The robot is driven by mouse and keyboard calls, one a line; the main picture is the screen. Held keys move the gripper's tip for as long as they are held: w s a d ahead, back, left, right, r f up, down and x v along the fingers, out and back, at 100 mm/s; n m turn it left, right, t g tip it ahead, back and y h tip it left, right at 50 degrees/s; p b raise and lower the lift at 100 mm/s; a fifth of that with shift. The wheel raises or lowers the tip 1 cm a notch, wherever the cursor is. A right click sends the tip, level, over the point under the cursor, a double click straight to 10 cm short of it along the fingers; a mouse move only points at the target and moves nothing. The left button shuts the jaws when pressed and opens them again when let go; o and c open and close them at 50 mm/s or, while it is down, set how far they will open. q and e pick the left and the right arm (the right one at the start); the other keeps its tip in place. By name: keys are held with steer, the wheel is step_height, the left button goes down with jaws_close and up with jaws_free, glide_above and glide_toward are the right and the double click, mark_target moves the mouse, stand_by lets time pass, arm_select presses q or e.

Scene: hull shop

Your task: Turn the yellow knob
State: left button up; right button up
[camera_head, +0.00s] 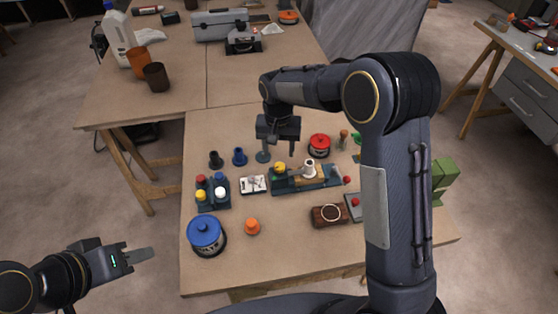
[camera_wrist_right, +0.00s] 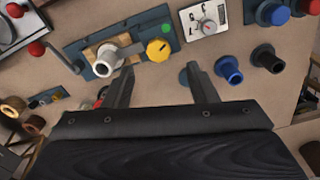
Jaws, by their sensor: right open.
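The yellow knob (camera_head: 280,168) sits at the left end of a dark blue-grey base on the table. In the right wrist view the yellow knob (camera_wrist_right: 158,50) is round with dark marks, beside a white cylinder (camera_wrist_right: 108,58) on the same base (camera_wrist_right: 135,40). My right gripper (camera_head: 277,156) is open and empty above the table, just behind the knob; in the right wrist view its two fingers (camera_wrist_right: 162,82) are apart, with the knob beyond them and not between them. My left gripper (camera_head: 138,256) is off the table's front left edge; its jaw opening is unclear.
Near the knob are a white dial card (camera_head: 253,185), blue and dark posts (camera_head: 239,157), a red-topped canister (camera_head: 319,145), and a block with coloured buttons (camera_head: 212,194). A large blue-lidded canister (camera_head: 206,234) and an orange knob (camera_head: 252,227) stand in front. The table's front middle is clear.

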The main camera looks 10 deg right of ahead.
mark_target(280, 166)
step_height(280, 166, down, 6)
steer(key=shift+d+f+p, duration=0.1)
steer(key=shift+f+p, duration=0.1)
steer(key=shift+p, duration=0.2)
steer(key=c, duration=1)
